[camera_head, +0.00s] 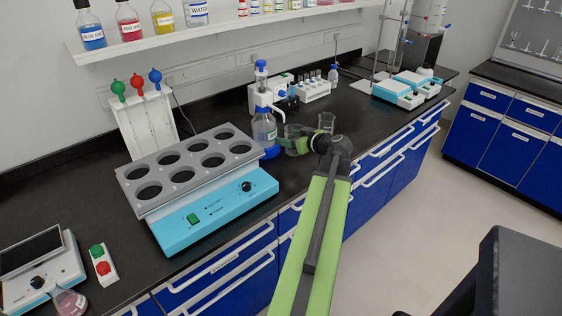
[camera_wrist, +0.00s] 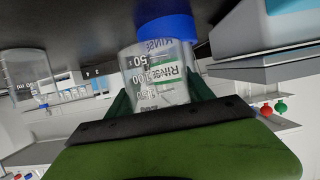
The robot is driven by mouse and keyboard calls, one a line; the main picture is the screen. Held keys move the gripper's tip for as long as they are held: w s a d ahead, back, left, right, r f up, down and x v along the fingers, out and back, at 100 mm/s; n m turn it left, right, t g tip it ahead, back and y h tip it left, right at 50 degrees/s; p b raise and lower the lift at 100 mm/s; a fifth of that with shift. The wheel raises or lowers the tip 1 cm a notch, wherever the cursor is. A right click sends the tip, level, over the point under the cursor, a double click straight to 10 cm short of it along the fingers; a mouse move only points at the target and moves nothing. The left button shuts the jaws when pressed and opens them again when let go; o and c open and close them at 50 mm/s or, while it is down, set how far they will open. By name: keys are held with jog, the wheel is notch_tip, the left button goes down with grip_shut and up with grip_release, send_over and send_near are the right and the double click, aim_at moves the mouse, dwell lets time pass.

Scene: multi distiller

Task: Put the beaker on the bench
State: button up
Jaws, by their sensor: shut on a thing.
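A clear glass beaker (camera_head: 293,132) is between the fingers of my gripper (camera_head: 297,145), beside the blue-based dispenser bottle (camera_head: 264,128). In the wrist view, which is upside down, the held beaker (camera_wrist: 150,85) shows white volume marks, with green fingers on both sides of it. The bottle's Rinse label shows through the glass. My gripper is shut on this beaker. I cannot tell whether its base touches the black bench (camera_head: 345,125). A second clear beaker (camera_head: 327,121) stands on the bench just right of it, and it also shows in the wrist view (camera_wrist: 28,72).
A grey rack with round holes (camera_head: 190,170) on a turquoise heater stands left of my gripper. A test tube rack (camera_head: 314,92) and turquoise-white devices (camera_head: 405,88) stand farther back. A shelf (camera_head: 215,32) with bottles runs above. Bare bench shows right of the second beaker.

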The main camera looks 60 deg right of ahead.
aim_at(274, 150)
jog(key=w+a+f, duration=0.1)
jog(key=w+f+b, duration=0.1)
jog(key=w, duration=0.1)
jog(key=shift+a, duration=0.4)
notch_tip(274, 150, down, 4)
jog(key=b, duration=0.4)
jog(key=shift+f, duration=0.25)
jog(key=shift+r, duration=0.25)
jog(key=shift+f, duration=0.2)
jog(key=o, duration=1.6)
jog(key=shift+r, duration=0.1)
